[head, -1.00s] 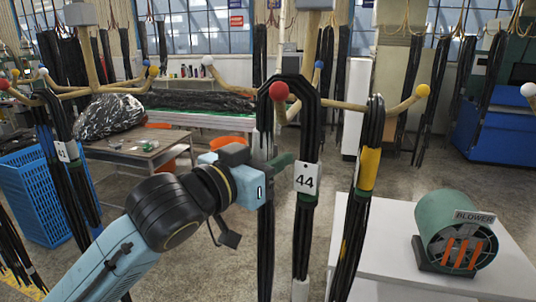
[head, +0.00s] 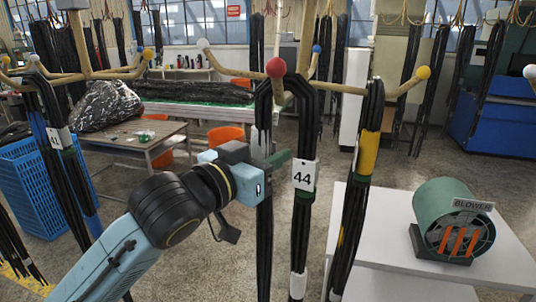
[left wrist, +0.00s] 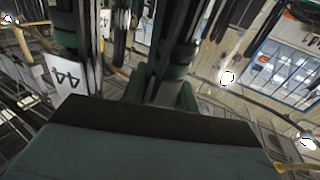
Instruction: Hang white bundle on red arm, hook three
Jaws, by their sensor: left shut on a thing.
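The red-tipped arm (head: 276,68) of the wooden stand points toward me in the head view. A black hose bundle with number tag 44 (head: 304,175) hangs looped at this arm and has a white band (head: 298,285) low down. My left gripper (head: 277,160) is shut on the black strand left of the tag, which has a pale patch just above the jaws. The left wrist view shows dark strands (left wrist: 172,45) at the green fingers, with the tag (left wrist: 68,76) beside them. Hook three cannot be made out. My right gripper is out of view.
A yellow-banded bundle (head: 368,152) hangs from the yellow-tipped arm (head: 422,72) at right. A blower (head: 452,222) stands on a white table (head: 400,278). Another loaded stand and a blue crate (head: 35,190) are at left.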

